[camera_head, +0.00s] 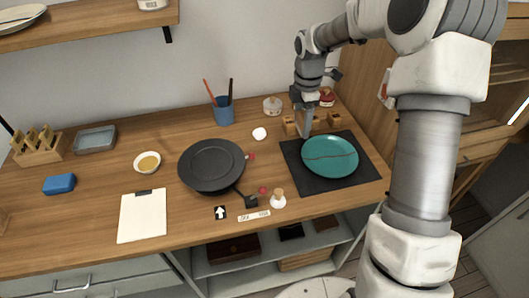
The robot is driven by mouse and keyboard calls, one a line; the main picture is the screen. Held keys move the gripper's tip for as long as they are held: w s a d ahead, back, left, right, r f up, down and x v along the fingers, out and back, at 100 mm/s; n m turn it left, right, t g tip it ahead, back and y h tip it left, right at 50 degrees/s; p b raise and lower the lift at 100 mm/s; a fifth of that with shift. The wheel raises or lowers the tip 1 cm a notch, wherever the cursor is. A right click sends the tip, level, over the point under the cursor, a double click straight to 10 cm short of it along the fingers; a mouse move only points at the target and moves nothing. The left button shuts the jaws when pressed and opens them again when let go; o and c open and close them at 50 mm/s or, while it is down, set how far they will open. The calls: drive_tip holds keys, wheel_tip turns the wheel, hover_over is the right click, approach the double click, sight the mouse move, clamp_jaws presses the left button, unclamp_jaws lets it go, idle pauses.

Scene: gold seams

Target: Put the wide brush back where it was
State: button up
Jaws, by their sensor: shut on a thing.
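My gripper (304,118) points down at the back right of the wooden worktop, by the small wooden blocks and above the rear edge of a black mat (292,156). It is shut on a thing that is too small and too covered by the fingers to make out. I cannot tell from this view whether it is the wide brush. A blue cup (224,117) stands upright at the back, left of my gripper. A red handle (209,91) and a dark handle (230,89) stick up from it. No wide brush shows clearly elsewhere.
A teal plate (331,157) with a dark seam lies on the mat. Wooden blocks (334,119) and lidded jars (272,106) stand behind it. A dark round pan-like thing (211,165), a yellow-filled bowl (147,162) and a clipboard (142,216) lie leftward. A shelf (90,22) hangs upper left.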

hover_over(266, 155)
wheel_tip(266, 155, down, 6)
drive_tip(key=shift+s+f, duration=0.1)
drive_tip(key=shift+f, duration=1.95)
drive_tip(key=shift+f+b, duration=0.2)
drive_tip(key=shift+b, duration=0.1)
drive_tip(key=o, duration=1.2)
drive_tip(key=shift+r, duration=0.1)
